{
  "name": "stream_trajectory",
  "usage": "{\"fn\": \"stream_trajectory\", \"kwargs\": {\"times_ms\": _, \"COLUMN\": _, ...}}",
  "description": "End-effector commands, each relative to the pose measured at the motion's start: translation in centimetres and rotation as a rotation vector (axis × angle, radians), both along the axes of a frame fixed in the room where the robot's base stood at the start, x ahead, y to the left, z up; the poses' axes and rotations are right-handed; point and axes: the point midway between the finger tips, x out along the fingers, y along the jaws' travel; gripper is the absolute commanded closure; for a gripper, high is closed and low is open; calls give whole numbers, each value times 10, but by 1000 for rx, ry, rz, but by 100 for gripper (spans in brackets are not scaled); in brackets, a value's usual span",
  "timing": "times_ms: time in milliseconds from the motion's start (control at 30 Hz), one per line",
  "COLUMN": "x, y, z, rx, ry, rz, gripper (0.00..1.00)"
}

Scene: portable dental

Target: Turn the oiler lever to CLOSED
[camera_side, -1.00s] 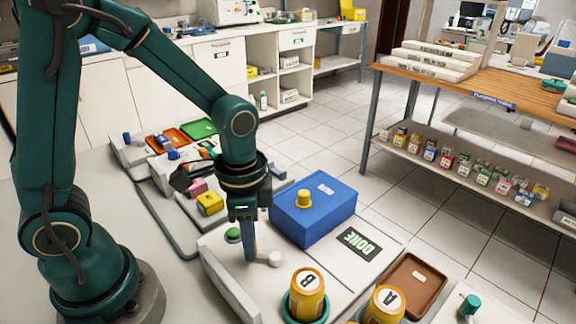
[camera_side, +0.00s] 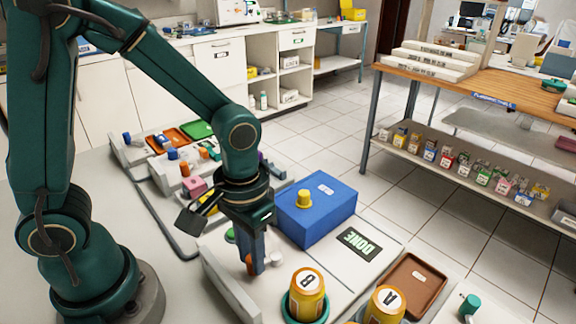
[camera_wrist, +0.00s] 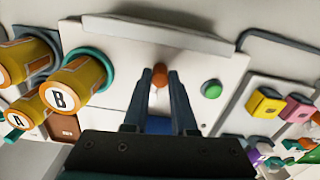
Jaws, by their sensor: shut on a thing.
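The oiler lever has an orange-brown end (camera_wrist: 160,75), which shows between my fingertips in the wrist view. In the side view an orange part (camera_side: 249,265) shows at the left of my fingers, and a pale round knob (camera_side: 276,259) at their right. My gripper (camera_side: 256,268) points down at the light panel and is shut on the lever's orange end. The fingers hide much of the lever in the side view. I can read no OPEN or CLOSED mark.
A green button (camera_wrist: 211,88) sits beside the lever. A blue box (camera_side: 314,210) with a yellow knob stands behind my gripper. Yellow canisters B (camera_side: 307,290) and A (camera_side: 385,306) stand in front, to the right. A DONE plate (camera_side: 359,243) lies to the right.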

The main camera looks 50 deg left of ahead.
Motion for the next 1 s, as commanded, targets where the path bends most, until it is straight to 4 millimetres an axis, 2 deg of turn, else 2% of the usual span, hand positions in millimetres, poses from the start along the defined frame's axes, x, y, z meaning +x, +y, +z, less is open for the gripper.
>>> {"fn": "stream_trajectory", "kwargs": {"times_ms": 300, "x": -1, "y": -6, "z": 0, "rx": -1, "ry": 0, "rz": 139, "gripper": 100}}
{"fn": "stream_trajectory", "kwargs": {"times_ms": 867, "x": 0, "y": -8, "z": 0, "rx": -1, "ry": 0, "rz": 172, "gripper": 100}}
{"fn": "stream_trajectory", "kwargs": {"times_ms": 900, "x": 0, "y": -8, "z": 0, "rx": -1, "ry": -1, "rz": 172, "gripper": 71}}
{"fn": "stream_trajectory", "kwargs": {"times_ms": 967, "x": 0, "y": -8, "z": 0, "rx": -1, "ry": -1, "rz": 172, "gripper": 48}}
{"fn": "stream_trajectory", "kwargs": {"times_ms": 1000, "x": 0, "y": -8, "z": 0, "rx": -1, "ry": -1, "rz": 172, "gripper": 45}}
